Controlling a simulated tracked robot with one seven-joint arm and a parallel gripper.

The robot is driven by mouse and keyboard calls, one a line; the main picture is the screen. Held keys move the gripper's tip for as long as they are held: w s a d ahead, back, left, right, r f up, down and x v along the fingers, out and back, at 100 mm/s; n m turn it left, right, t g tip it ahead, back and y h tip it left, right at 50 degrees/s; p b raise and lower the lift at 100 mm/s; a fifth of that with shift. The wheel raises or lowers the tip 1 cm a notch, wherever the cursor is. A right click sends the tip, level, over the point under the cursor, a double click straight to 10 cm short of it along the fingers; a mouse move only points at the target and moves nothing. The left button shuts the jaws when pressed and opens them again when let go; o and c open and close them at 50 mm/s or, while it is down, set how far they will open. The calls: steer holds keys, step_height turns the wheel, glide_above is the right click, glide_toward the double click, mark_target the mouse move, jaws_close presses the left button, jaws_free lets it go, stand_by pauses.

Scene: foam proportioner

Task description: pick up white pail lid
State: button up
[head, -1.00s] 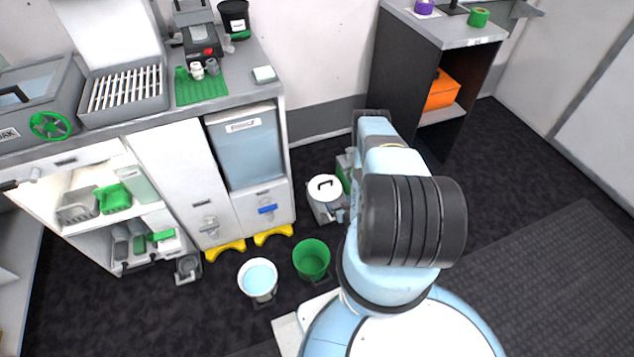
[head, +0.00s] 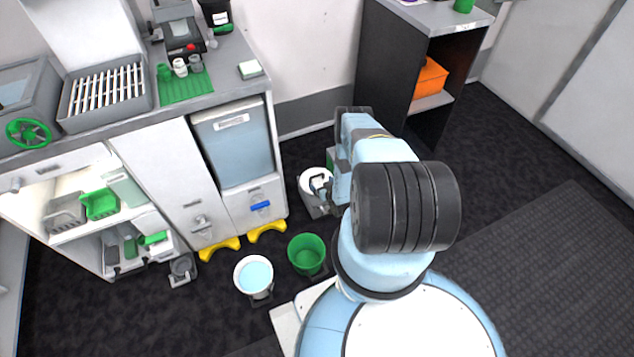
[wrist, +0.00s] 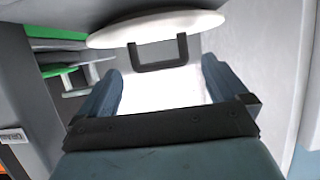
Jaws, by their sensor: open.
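The white pail lid (wrist: 185,24) with its dark handle (wrist: 158,54) shows at the top of the wrist view. It sits on the white pail, which in the head view stands on the floor by the wall, right of the cabinet. My gripper (wrist: 160,80) is open, with one finger on each side of the handle in the wrist view. The handle lies ahead of the fingers, and I see no contact. In the head view the lid (head: 308,182) is partly covered by my gripper (head: 322,190).
A green bucket (head: 307,254) and a white bucket with light blue contents (head: 254,276) stand on the floor nearer to me. The cabinet (head: 230,212) is close on the left. A dark shelf unit with an orange box (head: 430,78) stands at right. The floor at right is clear.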

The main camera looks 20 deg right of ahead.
mark_target(319, 183)
steer(key=shift+r+x, duration=0.15)
steer(key=shift+x, duration=0.95)
steer(key=shift+r+x, duration=0.15)
steer(key=shift+x, duration=0.95)
steer(key=shift+d, duration=0.1)
steer(key=shift+c, duration=0.3)
steer(key=c, duration=0.7)
